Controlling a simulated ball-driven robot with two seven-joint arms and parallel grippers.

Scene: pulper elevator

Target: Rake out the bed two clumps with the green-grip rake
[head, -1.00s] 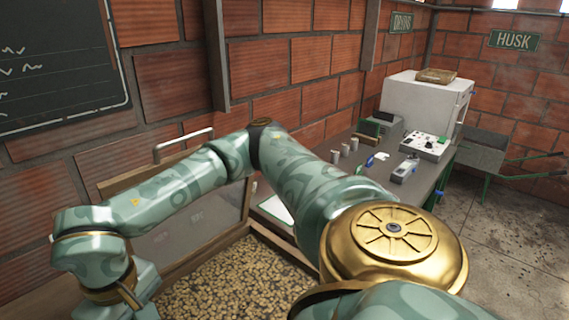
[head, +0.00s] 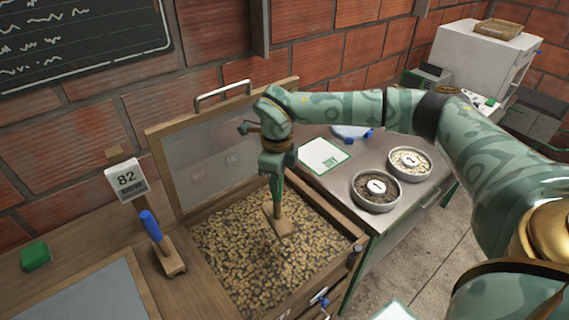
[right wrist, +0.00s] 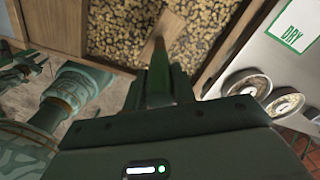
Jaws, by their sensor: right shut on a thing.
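My right gripper (head: 277,165) is shut on the green-grip rake and points down over the bed of beans (head: 225,250). The rake's wooden head (head: 279,222) is at the surface of the beans, near the middle of the bed. In the right wrist view the rake head (right wrist: 160,33) shows against the beans (right wrist: 110,30), beyond the jaws (right wrist: 160,75). I cannot pick out distinct clumps. What looks like my left gripper (right wrist: 22,68) shows at the left of the right wrist view, empty, with its opening unclear; it is outside the head view.
A blue-handled tool (head: 151,226) stands on the wooden bench left of the bed, near an 82 sign (head: 127,180) and a green block (head: 35,255). An open lid (head: 190,150) stands behind the bed.

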